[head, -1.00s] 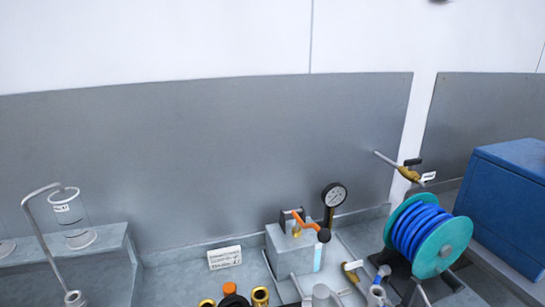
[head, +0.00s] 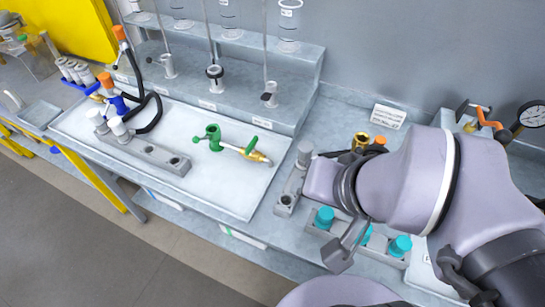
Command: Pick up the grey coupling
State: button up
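A grey cylindrical piece (head: 305,152), which looks like the grey coupling, stands upright at the far end of a narrow grey holder (head: 286,203). The holder's near socket appears empty. My arm reaches in from the right, and its wrist is just right of this piece. A dark grey finger-like part of my gripper (head: 341,251) shows below the wrist, over the turquoise-capped block. The rest of the gripper is hidden, so its opening and any contact are unclear.
A block with turquoise caps (head: 324,232) sits under my arm. Left, a white tray (head: 232,198) holds a green-handled brass valve (head: 255,155) and a grey block (head: 140,152) with pale caps. A raised shelf (head: 290,75) with glass cylinders stands behind. Brass fittings (head: 361,141) are behind my wrist.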

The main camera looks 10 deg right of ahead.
aim_at(305, 148)
jog(key=z, duration=1.75)
jog(key=u, duration=1.15)
jog(key=j+u, duration=0.1)
jog(key=j, duration=0.15)
jog(key=i+j+u, duration=0.1)
jog(key=i+j, duration=0.05)
jog(key=j, duration=0.1)
